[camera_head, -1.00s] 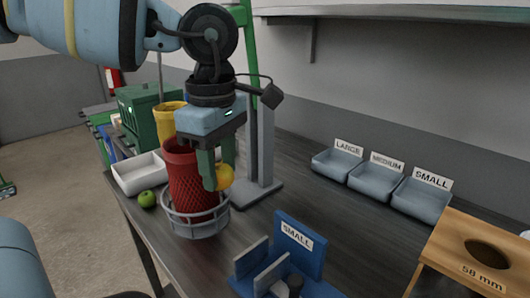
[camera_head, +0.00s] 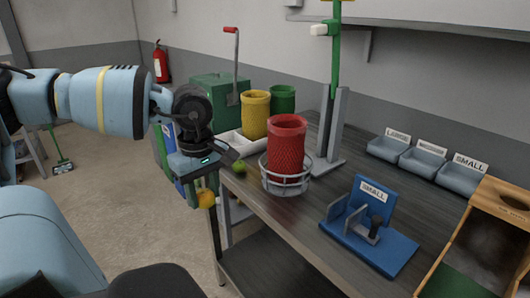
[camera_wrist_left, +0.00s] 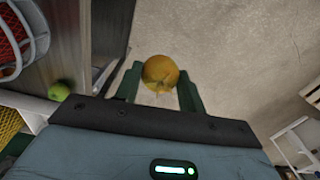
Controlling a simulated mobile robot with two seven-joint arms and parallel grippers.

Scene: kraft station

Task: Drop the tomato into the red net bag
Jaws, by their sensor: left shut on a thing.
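The red net bag (camera_head: 287,148) stands upright and open at the top in a grey wire ring holder (camera_head: 285,184) on the table. Its side shows at the upper left of the left wrist view (camera_wrist_left: 12,42). My left gripper (camera_head: 206,192) is shut on an orange-yellow round fruit (camera_head: 206,200), which may be the tomato; I see no red one. The fruit sits between the fingertips in the left wrist view (camera_wrist_left: 160,72). The gripper is left of the bag, apart from it, beyond the table's left edge with floor below. My right gripper is not in view.
A green fruit (camera_head: 238,167) lies near the table's left edge, by a white tray (camera_head: 229,139). Yellow (camera_head: 254,115) and green (camera_head: 283,98) net bags stand behind. A green post (camera_head: 334,75) rises right of the red bag. A blue SMALL fixture (camera_head: 372,240) stands in front.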

